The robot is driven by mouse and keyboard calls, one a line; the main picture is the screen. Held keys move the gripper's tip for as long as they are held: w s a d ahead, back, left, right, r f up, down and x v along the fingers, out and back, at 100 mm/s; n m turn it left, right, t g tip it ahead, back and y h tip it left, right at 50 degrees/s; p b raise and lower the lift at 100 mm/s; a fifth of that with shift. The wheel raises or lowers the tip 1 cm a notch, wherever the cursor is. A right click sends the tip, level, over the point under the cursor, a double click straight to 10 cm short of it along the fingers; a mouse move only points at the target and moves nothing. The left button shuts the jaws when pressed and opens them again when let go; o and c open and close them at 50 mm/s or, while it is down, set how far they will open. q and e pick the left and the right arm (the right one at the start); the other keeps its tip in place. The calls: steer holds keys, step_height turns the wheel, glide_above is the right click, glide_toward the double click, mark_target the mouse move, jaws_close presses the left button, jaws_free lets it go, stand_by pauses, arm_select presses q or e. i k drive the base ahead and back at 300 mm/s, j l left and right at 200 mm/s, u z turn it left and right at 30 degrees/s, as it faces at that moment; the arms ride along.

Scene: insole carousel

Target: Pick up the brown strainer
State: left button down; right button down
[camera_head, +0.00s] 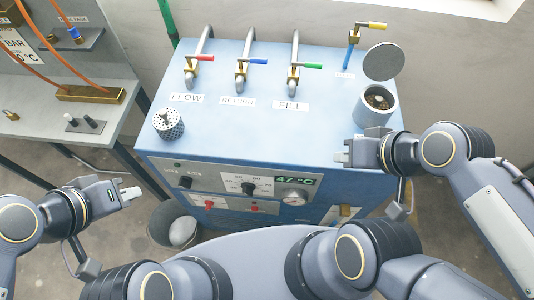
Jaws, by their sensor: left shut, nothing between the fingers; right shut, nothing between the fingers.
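A brown, speckled round top, which looks like the brown strainer (380,98), shows inside an open grey cylindrical housing (376,113) at the right of the blue machine top. Its sides are hidden by the housing. A silver perforated strainer (169,125) stands upright at the left of the machine top. My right gripper (342,157) is shut and empty, in front of and left of the housing, near the machine's front right edge. My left gripper (131,193) is shut and empty, left of the machine front and below the silver strainer in the picture.
The housing's round lid (384,62) is tilted up behind it. Several taps with coloured handles (244,62) line the back of the machine (265,135). The middle of its top is clear. A bucket (174,226) stands below; a side bench (95,118) is at left.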

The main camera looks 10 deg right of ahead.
mark_target(377, 102)
steer(key=z, duration=1.45)
steer(key=i+l+u, duration=0.1)
steer(key=l, duration=0.5)
steer(key=l+u, duration=0.15)
steer(key=l, duration=0.4)
steer(key=u, duration=1.65)
steer(key=i+l, duration=0.05)
